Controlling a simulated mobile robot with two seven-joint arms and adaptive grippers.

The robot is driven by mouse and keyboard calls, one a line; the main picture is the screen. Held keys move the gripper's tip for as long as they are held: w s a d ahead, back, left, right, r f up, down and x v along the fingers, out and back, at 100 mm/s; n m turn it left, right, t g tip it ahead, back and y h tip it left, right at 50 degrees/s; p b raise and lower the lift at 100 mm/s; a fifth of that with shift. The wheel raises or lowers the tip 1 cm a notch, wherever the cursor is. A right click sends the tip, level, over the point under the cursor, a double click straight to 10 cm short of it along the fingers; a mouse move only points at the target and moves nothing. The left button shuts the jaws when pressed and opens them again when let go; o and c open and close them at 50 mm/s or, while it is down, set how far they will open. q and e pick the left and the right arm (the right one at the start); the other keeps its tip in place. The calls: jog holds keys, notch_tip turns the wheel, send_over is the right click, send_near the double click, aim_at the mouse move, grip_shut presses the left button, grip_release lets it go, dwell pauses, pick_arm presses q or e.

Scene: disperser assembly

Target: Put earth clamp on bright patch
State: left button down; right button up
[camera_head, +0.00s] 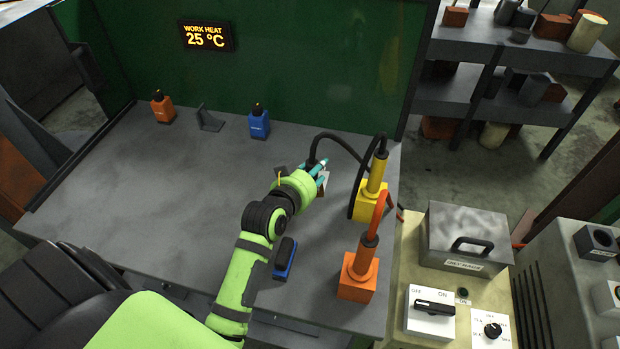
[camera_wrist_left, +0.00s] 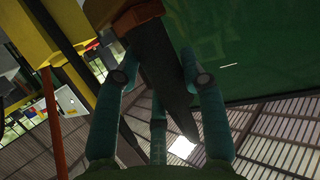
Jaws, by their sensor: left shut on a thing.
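My left gripper (camera_head: 322,171) has teal fingers and is at the right part of the grey table, left of the yellow holder. In the left wrist view the fingers (camera_wrist_left: 160,100) are closed around a dark tapered piece with a brown end, which looks like the earth clamp (camera_wrist_left: 160,62). In the head view a black cable (camera_head: 342,139) arcs from the yellow holder to the gripper, and the fingers largely hide the clamp. A small pale area (camera_head: 325,180) shows beside the fingers; I cannot tell whether it is the bright patch. My right gripper is not in view.
The yellow holder (camera_head: 366,203) and an orange holder (camera_head: 357,276) stand along the table's right side. A blue device (camera_head: 285,258) is beside my arm. Orange (camera_head: 162,108) and blue (camera_head: 259,122) blocks stand at the back. The table's left and middle are clear.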

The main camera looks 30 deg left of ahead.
pick_arm(q)
jog(key=w+a+r, duration=0.2)
jog(key=w+a, duration=0.2)
jog(key=w, duration=0.4)
jog(key=shift+y, duration=0.3)
jog(key=f, duration=0.6)
jog(key=w+a+f, duration=0.1)
jog(key=f, duration=0.2)
jog(key=shift+f, duration=0.3)
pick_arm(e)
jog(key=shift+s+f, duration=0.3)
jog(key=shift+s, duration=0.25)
pick_arm(q)
jog(key=shift+f+b, duration=0.15)
jog(key=shift+b, duration=0.2)
jog(key=c, duration=0.7)
grip_release()
jog(key=shift+d+f, duration=0.1)
jog(key=shift+f, duration=0.05)
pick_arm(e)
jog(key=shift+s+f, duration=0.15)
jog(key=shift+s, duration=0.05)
